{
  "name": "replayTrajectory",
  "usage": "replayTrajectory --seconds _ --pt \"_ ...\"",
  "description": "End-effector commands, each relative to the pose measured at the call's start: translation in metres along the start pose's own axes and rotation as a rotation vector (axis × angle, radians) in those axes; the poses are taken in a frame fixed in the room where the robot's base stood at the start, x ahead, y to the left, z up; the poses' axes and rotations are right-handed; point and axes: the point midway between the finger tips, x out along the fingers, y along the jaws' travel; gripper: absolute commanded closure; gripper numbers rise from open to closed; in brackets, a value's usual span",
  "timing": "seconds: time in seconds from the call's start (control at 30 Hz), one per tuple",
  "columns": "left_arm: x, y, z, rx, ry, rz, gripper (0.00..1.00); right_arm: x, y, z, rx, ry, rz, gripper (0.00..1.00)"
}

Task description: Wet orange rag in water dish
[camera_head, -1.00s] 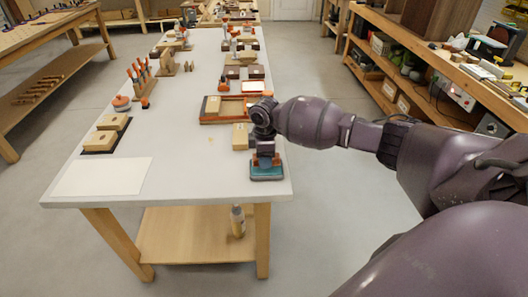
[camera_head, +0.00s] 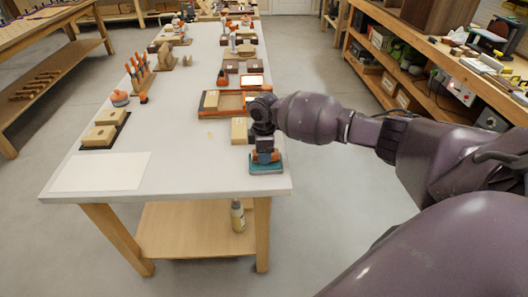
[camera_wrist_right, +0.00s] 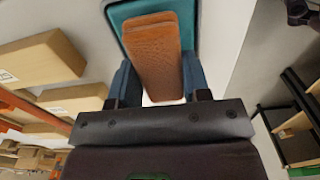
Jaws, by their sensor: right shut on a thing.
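The orange rag (camera_wrist_right: 152,58) is a folded block between the two fingers of my right gripper (camera_head: 265,152), which is shut on it. The gripper points down at the near right corner of the white table. The shallow teal water dish (camera_head: 266,169) lies directly below. In the right wrist view, the rag's far end overlaps the dish (camera_wrist_right: 122,16), and the dish rim shows around it. I cannot tell whether the rag touches the water. My left gripper is not in view.
A wooden block (camera_head: 239,130) stands just behind the dish, and an orange-framed tray (camera_head: 230,103) lies beyond it. A white sheet (camera_head: 100,172) lies at the near left. The table's right and front edges are close to the dish. The middle of the tabletop is clear.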

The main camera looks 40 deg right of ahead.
Motion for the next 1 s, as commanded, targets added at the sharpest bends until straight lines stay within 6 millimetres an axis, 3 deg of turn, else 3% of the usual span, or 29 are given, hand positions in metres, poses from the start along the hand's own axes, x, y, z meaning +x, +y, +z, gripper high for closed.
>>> replayTrajectory --seconds 1.0 --pt "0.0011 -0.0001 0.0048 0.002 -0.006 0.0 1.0 0.0103 0.0 0.0001 0.0 0.0 0.0 0.75"
